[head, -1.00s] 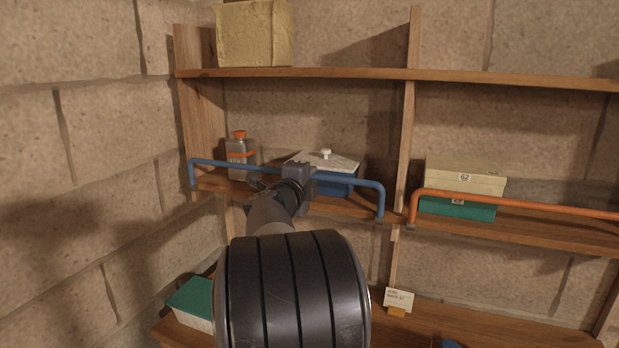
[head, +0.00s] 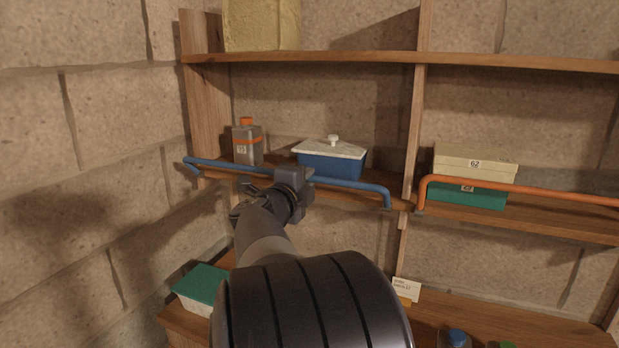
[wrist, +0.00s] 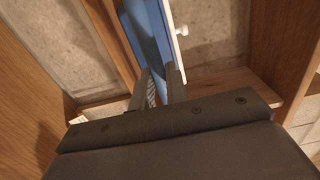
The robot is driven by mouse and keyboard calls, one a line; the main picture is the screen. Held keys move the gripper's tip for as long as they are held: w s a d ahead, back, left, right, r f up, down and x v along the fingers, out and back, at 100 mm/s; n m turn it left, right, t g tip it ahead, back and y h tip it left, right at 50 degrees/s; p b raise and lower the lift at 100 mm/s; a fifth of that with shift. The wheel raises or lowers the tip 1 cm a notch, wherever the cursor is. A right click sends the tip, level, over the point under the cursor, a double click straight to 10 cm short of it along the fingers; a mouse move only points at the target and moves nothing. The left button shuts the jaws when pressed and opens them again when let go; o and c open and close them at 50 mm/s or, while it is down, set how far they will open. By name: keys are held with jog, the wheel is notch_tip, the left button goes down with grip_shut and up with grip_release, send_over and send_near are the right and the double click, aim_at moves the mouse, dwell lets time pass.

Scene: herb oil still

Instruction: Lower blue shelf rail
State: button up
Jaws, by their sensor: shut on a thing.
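The blue shelf rail (head: 346,183) runs along the front of the left middle shelf, with bent ends at both sides. It leans outward from the shelf front, its bar a little above the shelf edge. My gripper (head: 296,177) is shut on the rail near its middle and hides that stretch. In the wrist view my gripper's two fingers (wrist: 161,88) are close together with blue between them; the exact contact is hard to see there.
Behind the rail stand a grey bottle with an orange cap (head: 247,145) and a blue box with a white lid (head: 331,162). An orange rail (head: 520,189) guards the right shelf with stacked boxes (head: 474,165). A stone wall (head: 95,190) is at left.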

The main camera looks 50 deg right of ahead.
jog(key=shift+s+a, duration=0.1)
jog(key=shift+a, duration=0.25)
jog(key=shift+s+a+f+b, duration=0.15)
jog(key=shift+a+f+b, duration=0.25)
jog(key=shift+f+b, duration=0.2)
jog(key=shift+s+a+f+b, duration=0.1)
jog(key=shift+a+f+b, duration=0.3)
jog(key=shift+f, duration=0.25)
jog(key=f, duration=0.1)
jog(key=b, duration=0.1)
jog(key=f+b, duration=0.1)
jog(key=shift+s+a+f, duration=0.15)
jog(key=shift+a+f, duration=0.1)
jog(key=shift+f, duration=0.1)
jog(key=o, duration=1)
jog(key=shift+d+r, duration=0.1)
jog(key=shift+d, duration=0.05)
jog(key=shift+c, duration=0.2)
jog(key=s+a+r+p, duration=0.2)
jog(key=a+r+p, duration=0.1)
jog(key=a, duration=0.5)
jog(key=shift+s+a+p, duration=0.2)
jog(key=shift+a+p, duration=0.2)
jog(key=shift+p, duration=0.05)
